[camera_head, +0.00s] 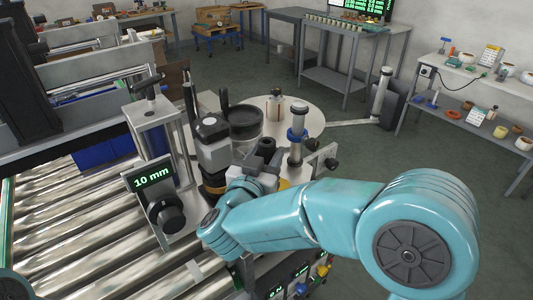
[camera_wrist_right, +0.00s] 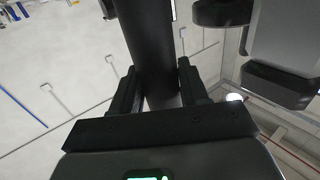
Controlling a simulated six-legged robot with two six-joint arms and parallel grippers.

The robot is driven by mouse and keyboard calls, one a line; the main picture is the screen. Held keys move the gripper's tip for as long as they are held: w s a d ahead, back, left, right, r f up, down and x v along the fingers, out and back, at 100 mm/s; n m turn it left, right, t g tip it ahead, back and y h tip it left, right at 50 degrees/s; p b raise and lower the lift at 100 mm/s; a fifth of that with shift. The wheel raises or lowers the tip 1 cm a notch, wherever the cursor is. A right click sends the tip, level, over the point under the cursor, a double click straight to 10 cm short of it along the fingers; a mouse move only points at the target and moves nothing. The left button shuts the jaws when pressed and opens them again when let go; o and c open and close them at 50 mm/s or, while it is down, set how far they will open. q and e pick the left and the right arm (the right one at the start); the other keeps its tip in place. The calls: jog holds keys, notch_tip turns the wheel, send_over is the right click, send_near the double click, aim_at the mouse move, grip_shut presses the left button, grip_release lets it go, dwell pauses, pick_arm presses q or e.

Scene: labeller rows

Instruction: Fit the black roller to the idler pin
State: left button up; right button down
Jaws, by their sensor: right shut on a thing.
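My right gripper (camera_head: 264,163) reaches in from the right over the labelling station, its fingers partly hidden by its own body and arm. In the right wrist view, my right gripper (camera_wrist_right: 158,80) is shut on the black roller (camera_wrist_right: 147,38), a long dark cylinder between the two fingers. The roller's dark top (camera_head: 266,146) shows small in the head view. I cannot make out the idler pin for certain; the gripper and the labeller parts crowd that spot. My left gripper is not in view.
A labeller head (camera_head: 211,145) stands close left of the gripper, beside a 10 mm display (camera_head: 153,177). A post with a blue collar (camera_head: 297,140) stands close right. A round white table (camera_head: 312,120) bears a bottle (camera_head: 275,108). Conveyor rollers (camera_head: 80,220) run at left.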

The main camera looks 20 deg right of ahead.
jog(key=shift+f, duration=0.15)
jog(key=shift+c, duration=2.4)
grip_release()
jog(key=shift+s, duration=0.1)
jog(key=b+v, duration=0.2)
jog(key=v, duration=1.4)
jog(key=shift+s+a, duration=0.15)
jog(key=shift+a, duration=0.05)
